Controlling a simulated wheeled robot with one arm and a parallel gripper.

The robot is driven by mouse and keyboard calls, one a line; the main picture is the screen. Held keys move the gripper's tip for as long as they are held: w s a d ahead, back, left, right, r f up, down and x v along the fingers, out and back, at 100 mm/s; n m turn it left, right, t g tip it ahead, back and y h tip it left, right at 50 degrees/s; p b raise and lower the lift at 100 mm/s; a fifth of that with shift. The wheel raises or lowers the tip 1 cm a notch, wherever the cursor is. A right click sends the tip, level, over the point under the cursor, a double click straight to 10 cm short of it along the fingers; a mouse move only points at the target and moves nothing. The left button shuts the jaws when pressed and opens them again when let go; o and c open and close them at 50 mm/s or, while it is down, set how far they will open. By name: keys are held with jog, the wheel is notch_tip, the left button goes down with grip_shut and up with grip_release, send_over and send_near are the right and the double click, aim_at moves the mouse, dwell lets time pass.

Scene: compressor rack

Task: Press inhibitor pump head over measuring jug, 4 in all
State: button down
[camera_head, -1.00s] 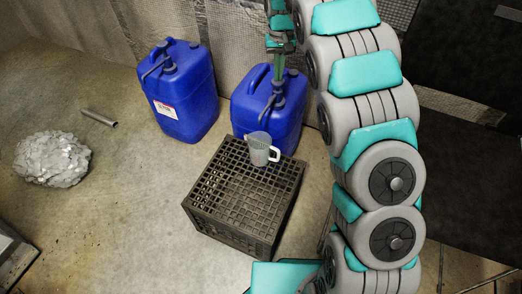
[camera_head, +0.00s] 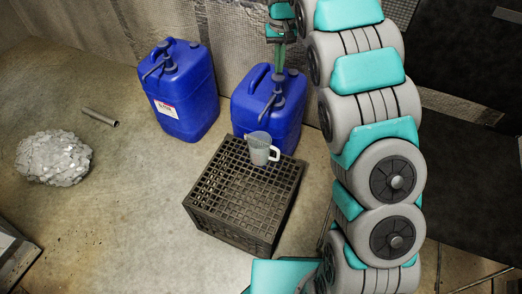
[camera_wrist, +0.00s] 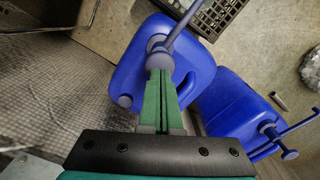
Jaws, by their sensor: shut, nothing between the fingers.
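A blue jerrycan (camera_head: 262,112) with a dark grey pump head (camera_head: 278,77) stands against the wall behind a crate. The measuring jug (camera_head: 260,150), clear with a white handle, stands upright on the crate's back edge in front of that jerrycan. My gripper (camera_head: 279,70) is shut and empty, pointing down right over the pump head. In the wrist view its green fingertips (camera_wrist: 159,73) are together at the pump head (camera_wrist: 159,52); whether they touch it I cannot tell. A second blue jerrycan (camera_head: 182,95) with a pump and a red-and-white label stands to the left.
The black lattice crate (camera_head: 225,225) stands on the concrete floor; its top is clear apart from the jug. A grey crumpled heap (camera_head: 53,158) and a short pipe (camera_head: 100,117) lie at the left. Floor between them and the crate is free.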

aim_at(278, 76)
jog(key=shift+f, duration=0.15)
jog(key=shift+f+b, duration=0.75)
jog(key=shift+f, duration=1.7)
jog(key=shift+r, duration=0.2)
jog(key=shift+r+p, duration=0.8)
jog(key=shift+r, duration=1.6)
jog(key=shift+r, duration=0.1)
jog(key=shift+r+p, duration=0.55)
jog(key=shift+r, duration=0.8)
notch_tip(278, 76, up, 3)
jog(key=shift+r+p, duration=0.1)
jog(key=shift+p, duration=0.45)
